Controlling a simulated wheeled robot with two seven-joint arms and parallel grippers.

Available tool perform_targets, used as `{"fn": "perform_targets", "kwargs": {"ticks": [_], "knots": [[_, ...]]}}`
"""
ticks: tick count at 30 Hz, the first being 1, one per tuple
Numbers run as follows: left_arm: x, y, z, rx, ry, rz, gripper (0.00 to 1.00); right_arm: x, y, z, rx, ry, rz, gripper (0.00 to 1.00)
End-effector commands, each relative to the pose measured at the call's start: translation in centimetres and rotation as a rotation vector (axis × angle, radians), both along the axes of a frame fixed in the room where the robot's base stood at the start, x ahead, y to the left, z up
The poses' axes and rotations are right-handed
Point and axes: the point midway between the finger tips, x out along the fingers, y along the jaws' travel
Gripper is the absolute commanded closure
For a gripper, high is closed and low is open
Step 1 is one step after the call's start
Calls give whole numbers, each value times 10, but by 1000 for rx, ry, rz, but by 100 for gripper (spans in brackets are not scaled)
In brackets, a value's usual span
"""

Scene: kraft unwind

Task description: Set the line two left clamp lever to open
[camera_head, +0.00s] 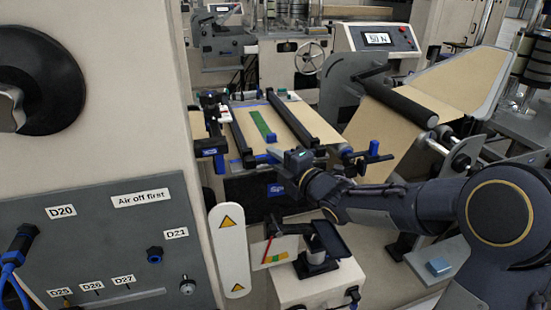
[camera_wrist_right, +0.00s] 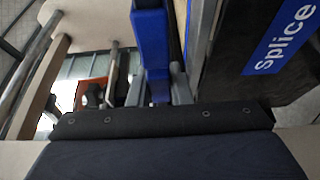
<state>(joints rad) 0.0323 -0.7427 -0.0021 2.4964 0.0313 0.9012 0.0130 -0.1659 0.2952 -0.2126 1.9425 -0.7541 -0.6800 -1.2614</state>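The splice table (camera_head: 262,192) has a dark front with a blue label, and kraft paper lies across its top. A blue clamp lever (camera_head: 210,147) is at the table's left end, and another blue lever (camera_head: 374,157) is at its right. My right gripper (camera_head: 279,158) is at the table's front edge, between these ends; its fingertips are hard to make out. In the right wrist view a blue bar (camera_wrist_right: 152,40) runs between the two grey fingers (camera_wrist_right: 160,90). I cannot tell whether they touch it or which blue part it is. My left gripper is out of view.
A grey control panel (camera_head: 100,240) and beige cabinet wall stand at the left. A white guard with warning signs (camera_head: 229,250) and a white pedestal (camera_head: 318,285) are below the table. Paper rollers (camera_head: 400,105) stand at the right. A "50 N" display (camera_head: 377,38) is behind.

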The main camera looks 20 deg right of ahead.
Motion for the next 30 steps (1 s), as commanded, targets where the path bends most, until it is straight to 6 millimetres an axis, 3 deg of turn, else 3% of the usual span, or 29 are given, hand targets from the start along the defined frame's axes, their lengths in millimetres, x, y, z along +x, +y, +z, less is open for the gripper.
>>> {"fn": "perform_targets", "kwargs": {"ticks": [3,17,30], "knots": [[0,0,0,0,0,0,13,0,0,0,0,0,0,100],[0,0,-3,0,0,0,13,0,0,2,-42,-2,-1,100],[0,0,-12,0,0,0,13,0,2,24,-366,-16,-1,100]]}}
